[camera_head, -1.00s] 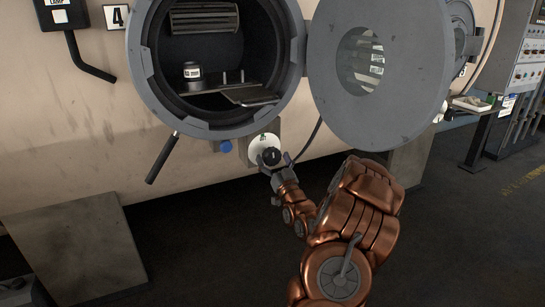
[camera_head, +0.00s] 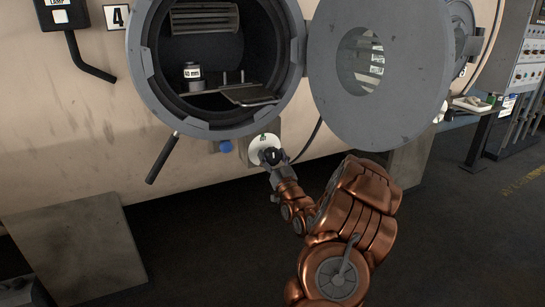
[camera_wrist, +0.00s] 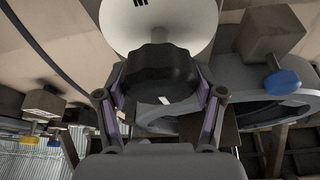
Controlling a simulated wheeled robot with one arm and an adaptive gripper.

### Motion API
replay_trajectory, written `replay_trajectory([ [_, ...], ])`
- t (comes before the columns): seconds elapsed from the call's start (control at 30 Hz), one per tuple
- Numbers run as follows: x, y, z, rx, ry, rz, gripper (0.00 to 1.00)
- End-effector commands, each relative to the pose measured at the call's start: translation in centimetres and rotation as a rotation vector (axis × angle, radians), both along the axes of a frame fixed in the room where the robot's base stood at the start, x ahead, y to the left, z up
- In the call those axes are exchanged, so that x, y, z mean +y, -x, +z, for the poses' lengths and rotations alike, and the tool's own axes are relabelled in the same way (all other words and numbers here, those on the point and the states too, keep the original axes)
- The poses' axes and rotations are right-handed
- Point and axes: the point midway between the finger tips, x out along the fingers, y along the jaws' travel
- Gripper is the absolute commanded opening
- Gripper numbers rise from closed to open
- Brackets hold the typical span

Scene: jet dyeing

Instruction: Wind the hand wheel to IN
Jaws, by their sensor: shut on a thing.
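The hand wheel (camera_head: 271,155) is a small black lobed knob in front of a round white dial plate (camera_head: 262,142), below the open round port of the machine. In the wrist view the black hand wheel (camera_wrist: 158,76) sits between my two fingers, with the white dial (camera_wrist: 160,22) behind it and part of a dark marking at its top edge. My gripper (camera_head: 271,163) is shut on the hand wheel, and it also shows in the wrist view (camera_wrist: 158,100) with a finger on each side. The dial's lettering is too small or cut off to read.
The round port (camera_head: 148,70) stands open above, with its grey door (camera_head: 420,90) swung to the right. A black lever (camera_head: 162,158) hangs at left, and a blue knob (camera_head: 226,146) sits just left of the dial. The floor below is clear.

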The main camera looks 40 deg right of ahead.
Motion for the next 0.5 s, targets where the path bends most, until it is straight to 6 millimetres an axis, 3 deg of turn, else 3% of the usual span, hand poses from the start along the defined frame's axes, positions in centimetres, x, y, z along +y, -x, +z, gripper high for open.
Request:
replay_trajectory([
  [0.1, -0.02, 0.01, -0.02, 0.000, 0.000, -0.001, 0.33],
  [0.5, -0.05, 0.07, -0.24, 0.031, 0.093, -0.002, 0.33],
])
